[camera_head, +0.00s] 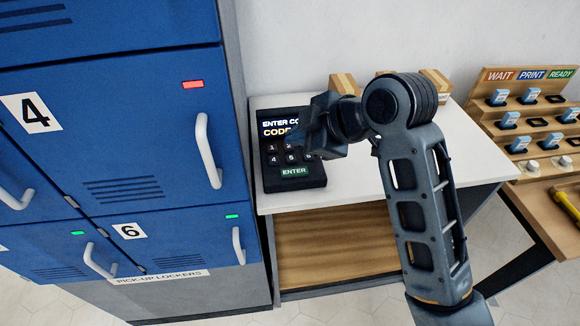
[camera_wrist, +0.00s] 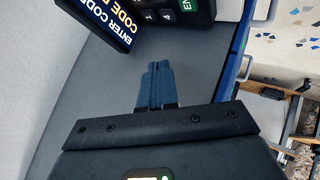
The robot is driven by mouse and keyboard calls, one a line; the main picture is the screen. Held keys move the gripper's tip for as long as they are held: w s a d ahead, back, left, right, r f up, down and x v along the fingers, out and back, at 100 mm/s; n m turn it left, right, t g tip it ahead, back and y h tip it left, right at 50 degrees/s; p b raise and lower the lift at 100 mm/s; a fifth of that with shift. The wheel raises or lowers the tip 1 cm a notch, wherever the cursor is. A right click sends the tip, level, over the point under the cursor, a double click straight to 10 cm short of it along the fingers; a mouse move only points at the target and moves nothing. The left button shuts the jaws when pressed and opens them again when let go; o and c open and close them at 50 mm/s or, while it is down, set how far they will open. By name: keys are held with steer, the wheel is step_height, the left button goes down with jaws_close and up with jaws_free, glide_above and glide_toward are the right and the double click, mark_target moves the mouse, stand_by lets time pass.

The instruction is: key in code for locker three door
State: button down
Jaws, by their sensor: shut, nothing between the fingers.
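The black keypad (camera_head: 312,181) stands on the white counter beside the lockers. Its screen reads "ENTER CO..." and "CODE...", partly hidden by my gripper. Keys 1, 2, 4, 5 and the green-lettered ENTER show; the right-hand keys are hidden. My gripper (camera_head: 318,128) is in front of the keypad's upper right. In the wrist view its closed, empty fingers (camera_wrist: 157,68) point toward the keypad (camera_wrist: 200,10), with a visible gap in the picture. No door numbered 3 is readable; the door left of door 4 shows only partly, with its handle (camera_head: 14,197).
Blue locker door 4 (camera_head: 120,140) has a red light; door 6 (camera_head: 185,240) has a green one. The white counter (camera_head: 350,185) is clear right of the keypad. Cardboard boxes (camera_head: 344,84) stand at its back. A wooden rack (camera_head: 530,75) stands right.

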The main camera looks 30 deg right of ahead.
steer(key=shift+w+d+r+n, duration=0.3)
steer(key=shift+w+r+n, duration=0.2)
steer(key=shift+r, duration=0.25)
steer(key=shift+f, duration=0.15)
steer(key=b, duration=0.6)
glide_above(297, 174)
step_height(297, 174, down, 6)
steer(key=shift+f, duration=0.2)
steer(key=shift+f+b, duration=0.7)
steer(key=shift+f, duration=0.4)
steer(key=shift+f, duration=0.15)
stand_by(0.4)
steer(key=shift+f, duration=0.25)
steer(key=shift+f+b, duration=0.3)
steer(key=shift+f, duration=0.1)
stand_by(0.6)
stand_by(0.3)
steer(key=shift+r+p, duration=0.8)
steer(key=shift+r, duration=0.05)
